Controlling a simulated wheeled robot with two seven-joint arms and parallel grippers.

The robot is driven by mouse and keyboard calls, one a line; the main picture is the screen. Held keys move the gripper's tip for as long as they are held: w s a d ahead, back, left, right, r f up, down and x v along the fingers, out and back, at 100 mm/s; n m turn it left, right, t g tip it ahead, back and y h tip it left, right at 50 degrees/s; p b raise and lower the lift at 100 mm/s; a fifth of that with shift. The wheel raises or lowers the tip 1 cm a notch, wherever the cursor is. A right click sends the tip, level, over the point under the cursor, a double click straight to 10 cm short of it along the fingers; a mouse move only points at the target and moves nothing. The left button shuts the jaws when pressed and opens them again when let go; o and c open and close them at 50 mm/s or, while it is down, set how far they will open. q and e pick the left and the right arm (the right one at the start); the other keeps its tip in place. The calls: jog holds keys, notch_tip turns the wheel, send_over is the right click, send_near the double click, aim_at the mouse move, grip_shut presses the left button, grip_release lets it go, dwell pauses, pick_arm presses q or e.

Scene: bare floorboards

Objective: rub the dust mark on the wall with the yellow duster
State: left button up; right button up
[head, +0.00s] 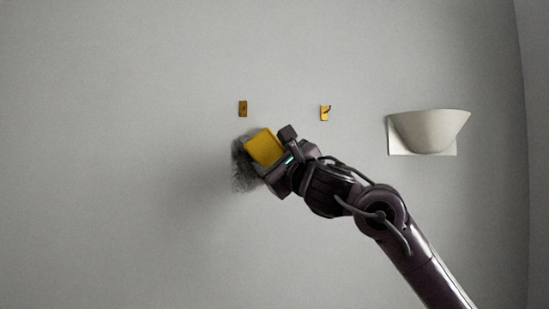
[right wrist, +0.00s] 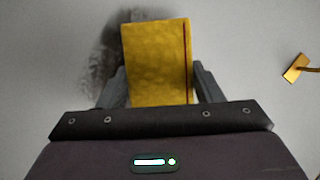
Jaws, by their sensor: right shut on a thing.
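The yellow duster (head: 265,147) is a flat block held between the fingers of my right gripper (head: 277,156). In the right wrist view the duster (right wrist: 157,60) stands out ahead of the right gripper (right wrist: 160,92), with a finger on each side. The dust mark (head: 243,172) is a dark grey smudge on the wall. The duster covers its upper right part; the left edge and lower part show. In the right wrist view the mark (right wrist: 103,75) shows to the left of the duster. I cannot tell if the duster touches the wall. My left gripper is not in view.
A small brass plate (head: 242,108) is on the wall above the mark. A brass hook plate (head: 325,113) is to its right and also shows in the right wrist view (right wrist: 296,68). A white half-bowl fixture (head: 430,132) is further right. The wall at left is bare.

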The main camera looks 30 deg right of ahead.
aim_at(231, 171)
jog(key=shift+w+a+p, duration=0.15)
jog(key=shift+w+a, duration=0.05)
jog(key=shift+a, duration=0.65)
jog(key=shift+w+a+p, duration=0.15)
jog(key=shift+w+a, duration=0.05)
jog(key=shift+a, duration=0.65)
jog(key=shift+w+a+p, duration=0.15)
jog(key=shift+w+a, duration=0.05)
jog(key=shift+a, duration=0.65)
jog(key=shift+w+a, duration=0.2)
jog(key=shift+a, duration=0.45)
jog(key=shift+w+a, duration=0.2)
jog(key=shift+a, duration=0.4)
notch_tip(231, 171, down, 2)
jog(key=shift+d+b, duration=0.15)
jog(key=shift+b, duration=0.85)
jog(key=shift+s+d, duration=0.2)
jog(key=shift+d, duration=0.7)
jog(key=shift+s+d+f+b, duration=0.75)
jog(key=shift+d+f+b, duration=0.5)
jog(key=shift+d, duration=1.5)
jog(key=shift+w+a+r+p, duration=0.1)
jog(key=shift+w+a, duration=0.25)
jog(key=shift+a, duration=0.9)
jog(key=shift+w+a+r+p, duration=0.1)
jog(key=shift+w+a, duration=0.2)
jog(key=shift+a, duration=1)
jog(key=shift+w+a+r+p, duration=0.1)
jog(key=shift+w+a, duration=0.25)
jog(key=shift+a, duration=0.9)
